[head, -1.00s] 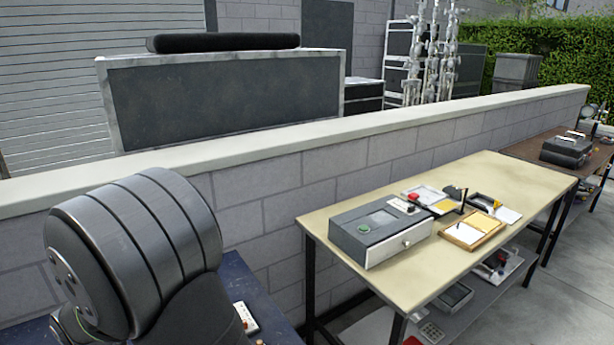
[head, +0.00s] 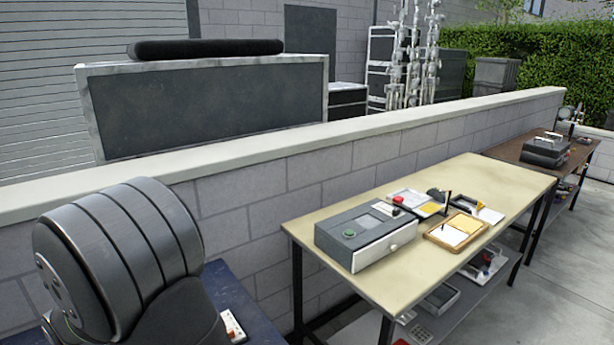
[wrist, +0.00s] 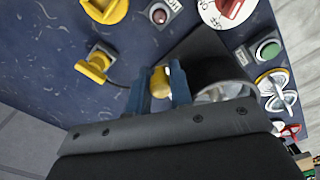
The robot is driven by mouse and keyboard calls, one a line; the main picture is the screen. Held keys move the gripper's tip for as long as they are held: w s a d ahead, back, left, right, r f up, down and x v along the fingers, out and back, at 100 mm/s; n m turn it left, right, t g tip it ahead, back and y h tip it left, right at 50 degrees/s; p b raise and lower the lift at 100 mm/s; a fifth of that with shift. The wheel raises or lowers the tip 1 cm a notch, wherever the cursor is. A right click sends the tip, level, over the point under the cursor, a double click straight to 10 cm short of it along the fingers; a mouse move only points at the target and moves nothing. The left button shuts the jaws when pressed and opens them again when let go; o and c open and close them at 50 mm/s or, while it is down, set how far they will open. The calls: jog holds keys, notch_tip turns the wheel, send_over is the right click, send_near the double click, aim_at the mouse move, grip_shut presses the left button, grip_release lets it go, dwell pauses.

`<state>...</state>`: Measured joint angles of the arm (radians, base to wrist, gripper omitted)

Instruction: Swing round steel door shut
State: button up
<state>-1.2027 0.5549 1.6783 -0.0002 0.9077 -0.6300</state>
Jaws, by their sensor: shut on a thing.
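In the wrist view, my gripper (wrist: 158,88) has two blue fingers closed about a small brass-yellow knob (wrist: 160,80). Just right of the fingers is a round steel piece (wrist: 226,93) with a dark curved rim, which looks like the round steel door; my gripper hides part of it. Whether the knob belongs to it, and how far it stands open, I cannot tell. The head view does not show the gripper or the door.
On the blue panel are a yellow handle (wrist: 95,65), a green button (wrist: 267,50), a red control on a white disc (wrist: 230,10) and a silver valve-like handle (wrist: 278,92). In the head view, a cream bench (head: 470,185) holds a grey drawer box (head: 365,238) beside a block wall.

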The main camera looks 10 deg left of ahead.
jog(key=shift+w+a, duration=0.5)
jog(key=shift+w, duration=0.25)
jog(key=shift+o, duration=0.2)
jog(key=shift+w+a, duration=0.5)
jog(key=shift+a, duration=0.2)
jog(key=o, duration=0.6)
jog(key=shift+a+r, duration=0.1)
jog(key=shift+a, duration=0.15)
jog(key=shift+c, duration=0.2)
notch_tip(320, 180, up, 8)
jog(key=shift+d, duration=0.2)
